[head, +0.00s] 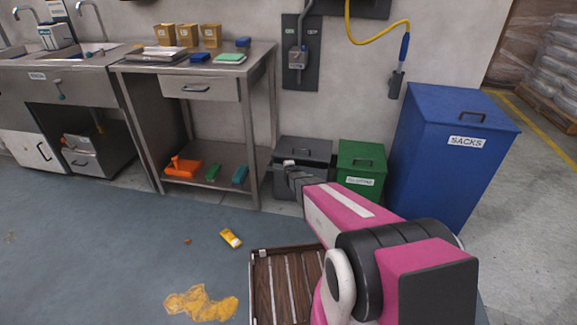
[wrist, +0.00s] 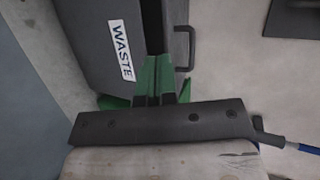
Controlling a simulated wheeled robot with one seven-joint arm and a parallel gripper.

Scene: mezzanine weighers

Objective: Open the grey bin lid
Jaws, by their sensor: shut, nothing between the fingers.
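The grey bin (head: 317,180) stands on the floor against the wall, left of the green bin. Its grey lid (head: 313,146) is on top. In the wrist view the bin's front (wrist: 98,35) carries a white WASTE label (wrist: 121,51), turned sideways. The lid's handle (wrist: 194,48) shows just right of the fingers. A black strip runs between the front and the lid; I cannot tell whether it is a gap. My gripper (head: 289,164) is at the bin's upper front left. In the wrist view my gripper (wrist: 154,66) has its fingers together and empty, apart from the handle.
The green bin (head: 361,172) stands close on the right, then the tall blue SACKS bin (head: 445,150). A steel table (head: 150,68) stands left of the grey bin. A yellow spill (head: 200,303), a yellow packet (head: 231,238) and a slatted wooden tray (head: 285,285) show in front.

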